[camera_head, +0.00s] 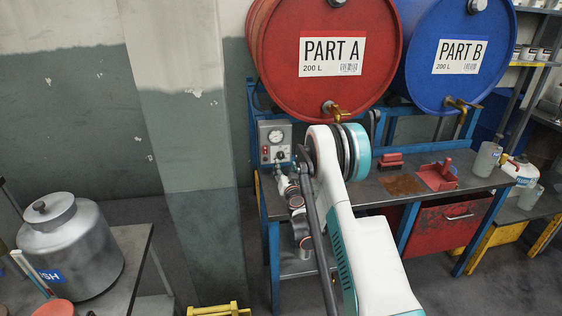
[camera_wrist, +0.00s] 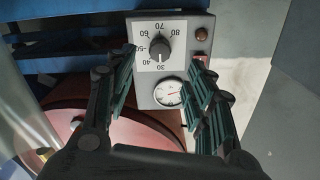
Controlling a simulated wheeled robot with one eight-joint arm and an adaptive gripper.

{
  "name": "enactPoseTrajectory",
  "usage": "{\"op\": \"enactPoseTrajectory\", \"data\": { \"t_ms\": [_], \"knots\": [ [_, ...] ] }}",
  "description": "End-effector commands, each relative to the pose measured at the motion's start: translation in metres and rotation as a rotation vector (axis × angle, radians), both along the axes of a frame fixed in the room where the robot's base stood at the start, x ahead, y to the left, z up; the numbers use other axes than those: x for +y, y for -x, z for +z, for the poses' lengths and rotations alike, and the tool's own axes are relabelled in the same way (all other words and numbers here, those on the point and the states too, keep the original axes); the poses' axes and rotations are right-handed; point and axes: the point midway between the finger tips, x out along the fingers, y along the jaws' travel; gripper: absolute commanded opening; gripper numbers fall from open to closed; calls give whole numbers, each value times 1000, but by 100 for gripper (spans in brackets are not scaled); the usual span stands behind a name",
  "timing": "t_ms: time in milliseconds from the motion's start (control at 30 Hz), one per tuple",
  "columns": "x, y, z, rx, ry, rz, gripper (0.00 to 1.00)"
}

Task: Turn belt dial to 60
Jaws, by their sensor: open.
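The belt dial (camera_wrist: 160,48) is a dark round knob on a white number plate, upside down in the wrist view. Its scale shows 30 to 80, and its light mark seems to point down near 30; the exact reading is hard to tell. The dial is on a grey control box (camera_head: 264,134) below the red drum in the head view. My gripper (camera_wrist: 162,60) is open, its dark fingers on either side of the box's face with the knob between them in the picture. I cannot see contact with the knob. In the head view, my arm hides much of the space before the box.
A round gauge (camera_wrist: 169,93) sits beside the dial on the box. The red drum (camera_head: 325,90) and blue drum (camera_head: 440,85) rest above a workbench (camera_head: 375,195). A metal pot (camera_head: 72,250) stands at lower left. A grey pillar (camera_head: 190,160) is left of the box.

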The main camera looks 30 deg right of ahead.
Motion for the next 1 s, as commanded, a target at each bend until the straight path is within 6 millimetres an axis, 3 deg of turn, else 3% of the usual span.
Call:
{"op": "enactPoseTrajectory", "data": {
  "t_ms": [200,400,600,867,1000],
  "knots": [
    [-12,-42,-3,0,0,0,49],
    [-19,-69,-2,0,0,0,49],
    [-23,-80,0,0,0,0,49],
    [-23,-81,1,0,0,0,49],
    [-23,-81,0,0,0,0,22]
  ]
}}
